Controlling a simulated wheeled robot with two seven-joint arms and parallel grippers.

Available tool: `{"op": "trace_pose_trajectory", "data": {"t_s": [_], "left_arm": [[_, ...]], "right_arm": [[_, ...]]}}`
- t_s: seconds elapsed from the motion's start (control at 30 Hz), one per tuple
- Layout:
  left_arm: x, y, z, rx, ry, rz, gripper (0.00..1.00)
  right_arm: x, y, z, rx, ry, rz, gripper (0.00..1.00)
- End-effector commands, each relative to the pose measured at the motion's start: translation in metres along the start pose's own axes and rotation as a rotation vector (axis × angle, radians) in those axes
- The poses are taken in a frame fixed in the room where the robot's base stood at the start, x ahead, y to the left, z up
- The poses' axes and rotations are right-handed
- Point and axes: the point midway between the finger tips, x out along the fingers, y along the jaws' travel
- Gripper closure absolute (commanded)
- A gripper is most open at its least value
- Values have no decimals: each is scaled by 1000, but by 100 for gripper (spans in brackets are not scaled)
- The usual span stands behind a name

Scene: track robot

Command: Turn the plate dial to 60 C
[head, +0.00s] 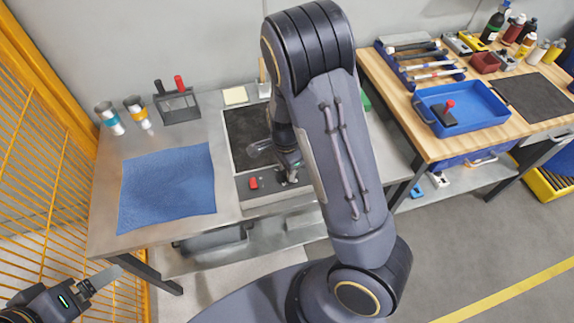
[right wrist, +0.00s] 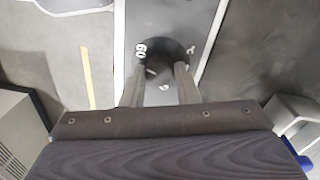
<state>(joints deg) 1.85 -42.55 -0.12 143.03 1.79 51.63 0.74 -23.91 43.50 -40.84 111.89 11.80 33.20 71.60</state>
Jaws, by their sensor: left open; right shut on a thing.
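The hot plate with a dark top (head: 243,128) is set in the grey bench, with a control strip (head: 242,190) along its front and a red switch (head: 253,183) on it. My right gripper (head: 289,176) is down at the strip, shut on the dark dial. In the right wrist view the dial (right wrist: 165,68) sits between the two fingers of my right gripper (right wrist: 160,88). A white 60 mark (right wrist: 140,47) is at its upper left, with other marks partly hidden. A short pale line shows on the dial; its exact setting is unclear. My left gripper (head: 92,281) is open and empty at lower left.
A blue cloth (head: 167,187) lies left on the bench. Behind it stand two cups (head: 109,118) and a dark holder (head: 178,105) with red and black handles. A wooden table with a blue tray (head: 462,108) is at right. Yellow mesh fencing (head: 40,190) borders the left.

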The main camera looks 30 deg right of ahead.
Motion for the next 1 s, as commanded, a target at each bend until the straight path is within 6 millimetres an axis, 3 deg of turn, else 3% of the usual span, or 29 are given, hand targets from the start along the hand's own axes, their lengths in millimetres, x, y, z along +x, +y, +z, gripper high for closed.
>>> {"op": "trace_pose_trajectory", "data": {"t_s": [0.4,0.93,0.97,1.0], "left_arm": [[-9,4,-5,0,0,0,15],[-10,4,-5,0,0,0,15],[-9,4,-5,0,0,0,15],[-9,4,-5,0,0,0,15]], "right_arm": [[-2,-1,-1,178,-9,-5,95],[-1,-1,-1,201,-11,-5,95],[-1,-1,-1,201,-11,-5,69],[-1,-1,-1,201,-11,-5,64]]}}
